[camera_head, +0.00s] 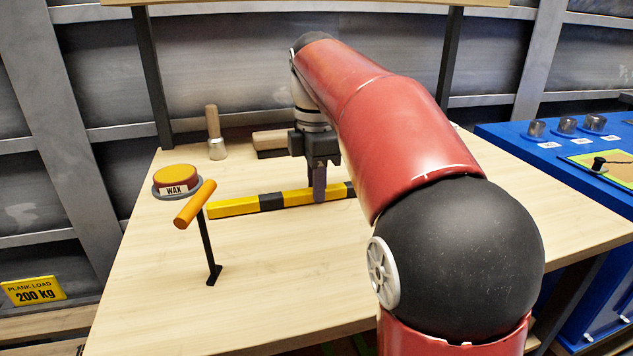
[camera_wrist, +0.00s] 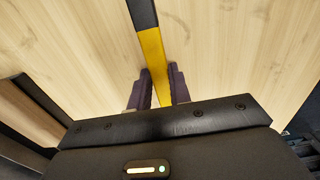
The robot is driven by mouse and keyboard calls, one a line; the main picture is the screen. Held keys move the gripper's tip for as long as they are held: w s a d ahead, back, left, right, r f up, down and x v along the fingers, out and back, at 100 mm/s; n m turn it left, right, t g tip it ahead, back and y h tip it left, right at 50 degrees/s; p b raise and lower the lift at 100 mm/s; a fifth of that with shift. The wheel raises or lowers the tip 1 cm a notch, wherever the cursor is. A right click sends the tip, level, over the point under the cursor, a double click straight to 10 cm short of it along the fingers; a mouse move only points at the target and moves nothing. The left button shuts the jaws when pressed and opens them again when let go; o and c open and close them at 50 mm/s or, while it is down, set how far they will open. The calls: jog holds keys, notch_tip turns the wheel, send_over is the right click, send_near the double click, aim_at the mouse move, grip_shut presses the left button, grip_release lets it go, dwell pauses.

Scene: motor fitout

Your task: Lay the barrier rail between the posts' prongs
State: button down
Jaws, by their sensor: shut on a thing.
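The barrier rail (camera_head: 232,207), a square bar with yellow and black bands, lies level across the middle of the table. My gripper (camera_head: 319,195) points down and is shut on it. In the wrist view the two dark fingers of my gripper (camera_wrist: 158,82) flank a yellow band of the rail (camera_wrist: 150,45), with a black band beyond. I cannot tell whether the rail touches the table. Its right end is hidden behind my arm. No pronged posts can be made out in either view; my arm covers much of the table's right side.
A wax tin (camera_head: 177,180), a wooden-handled tool (camera_head: 215,135) and a wooden block (camera_head: 270,140) are behind. A blue bench (camera_head: 510,135) stands right. The table's front left (camera_head: 150,300) is clear.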

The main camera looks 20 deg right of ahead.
jog(key=c, duration=1.7)
grip_release()
jog(key=shift+f, duration=0.15)
jog(key=shift+c, duration=0.2)
jog(key=o, duration=0.4)
jog(key=shift+o, duration=0.2)
jog(key=shift+f+b, duration=0.2)
jog(key=shift+b, duration=0.5)
